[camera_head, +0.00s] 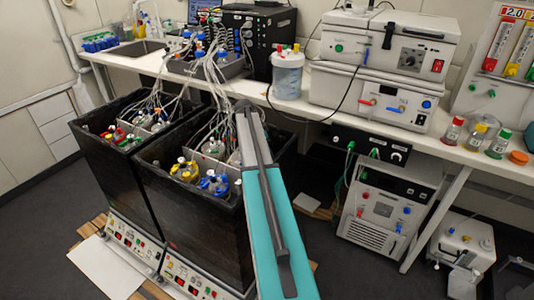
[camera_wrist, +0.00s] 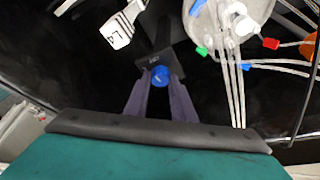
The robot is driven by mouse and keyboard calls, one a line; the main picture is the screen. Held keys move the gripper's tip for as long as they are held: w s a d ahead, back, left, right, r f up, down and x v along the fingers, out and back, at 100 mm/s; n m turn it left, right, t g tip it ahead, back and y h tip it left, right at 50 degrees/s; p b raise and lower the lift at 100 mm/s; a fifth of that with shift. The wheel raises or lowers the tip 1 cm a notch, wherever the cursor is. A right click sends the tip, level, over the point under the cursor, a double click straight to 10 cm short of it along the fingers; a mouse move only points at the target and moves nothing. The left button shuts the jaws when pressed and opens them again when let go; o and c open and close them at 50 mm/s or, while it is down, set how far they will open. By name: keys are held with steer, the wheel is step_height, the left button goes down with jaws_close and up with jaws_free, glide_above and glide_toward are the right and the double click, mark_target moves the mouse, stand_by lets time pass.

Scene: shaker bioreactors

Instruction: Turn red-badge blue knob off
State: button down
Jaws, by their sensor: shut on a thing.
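In the wrist view a small blue knob (camera_wrist: 159,76) with a light mark on its face sits on a dark square block. My gripper (camera_wrist: 160,82) has its two dark fingers on either side of the knob, shut on it. No red badge can be made out near the knob in the wrist view. In the head view my teal arm reaches into the right black shaker box (camera_head: 195,222), and the gripper and knob are hidden there.
In the wrist view a vessel (camera_wrist: 226,22) with pale tubes and coloured clips lies right of the knob, and a white tagged part (camera_wrist: 118,30) upper left. In the head view a yellow-capped bottle (camera_head: 185,170) stands inside the right box; a left black box (camera_head: 105,165) stands beside it.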

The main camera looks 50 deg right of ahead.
steer(key=shift+m, duration=0.6)
steer(key=c, duration=1.5)
jaws_free()
steer(key=b+v, duration=0.1)
steer(key=v, duration=1.2)
steer(key=shift+w+r+b, duration=0.25)
steer(key=shift+r+b, duration=0.1)
steer(key=shift+r, duration=0.05)
steer(key=shift+s+f, duration=0.1)
steer(key=shift+s, duration=0.05)
